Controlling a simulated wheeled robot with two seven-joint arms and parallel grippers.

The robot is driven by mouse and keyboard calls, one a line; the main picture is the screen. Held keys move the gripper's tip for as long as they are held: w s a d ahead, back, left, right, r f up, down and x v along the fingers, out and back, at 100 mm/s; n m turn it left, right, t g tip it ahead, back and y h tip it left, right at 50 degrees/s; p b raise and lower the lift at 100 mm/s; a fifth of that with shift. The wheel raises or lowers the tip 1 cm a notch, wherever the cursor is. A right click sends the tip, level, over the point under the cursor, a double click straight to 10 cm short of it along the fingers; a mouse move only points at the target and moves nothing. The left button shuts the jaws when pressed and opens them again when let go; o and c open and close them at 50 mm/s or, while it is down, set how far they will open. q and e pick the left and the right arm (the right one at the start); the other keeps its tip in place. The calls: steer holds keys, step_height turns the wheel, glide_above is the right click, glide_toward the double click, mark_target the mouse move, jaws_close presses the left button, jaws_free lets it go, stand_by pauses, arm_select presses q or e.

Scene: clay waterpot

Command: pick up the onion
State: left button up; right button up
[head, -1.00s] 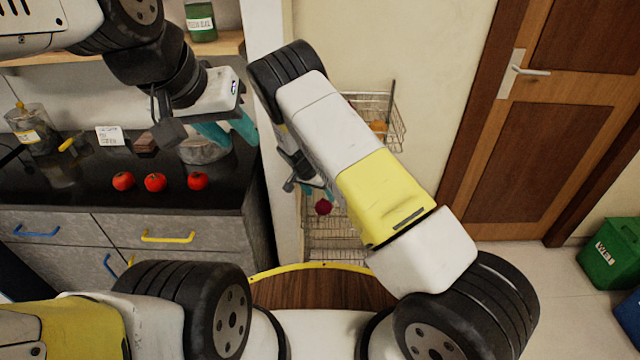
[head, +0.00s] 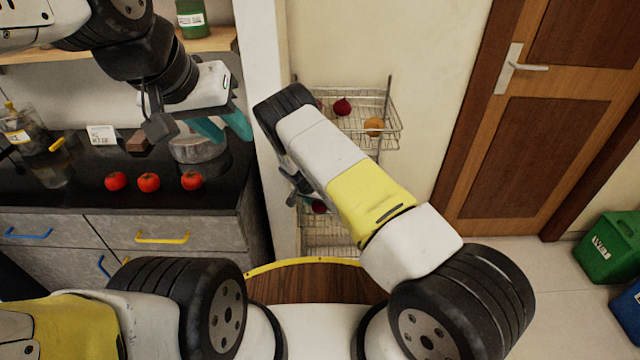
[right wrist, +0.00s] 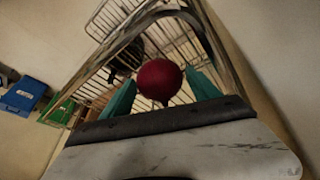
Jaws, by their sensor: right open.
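A dark red round vegetable, which looks like a red onion (head: 319,207), is in the lower part of the wire rack, partly hidden by my right arm. In the right wrist view this onion (right wrist: 159,80) sits between the two teal fingers of my right gripper (right wrist: 162,92), which are open on either side of it. I cannot tell whether they touch it. My right gripper (head: 305,196) is mostly hidden in the head view. My left gripper (head: 228,130) is open and empty over the dark counter.
The upper rack basket (head: 350,130) holds another dark red round vegetable (head: 343,106) and an orange-brown one (head: 374,126). The rack's wires surround the right gripper closely. Three tomatoes (head: 148,182) and a pot (head: 196,150) stand on the counter (head: 80,198). A wall edge (head: 262,60) separates counter and rack.

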steer(key=shift+c, duration=0.3)
steer(key=c, duration=1.1)
steer(key=shift+r, duration=0.1)
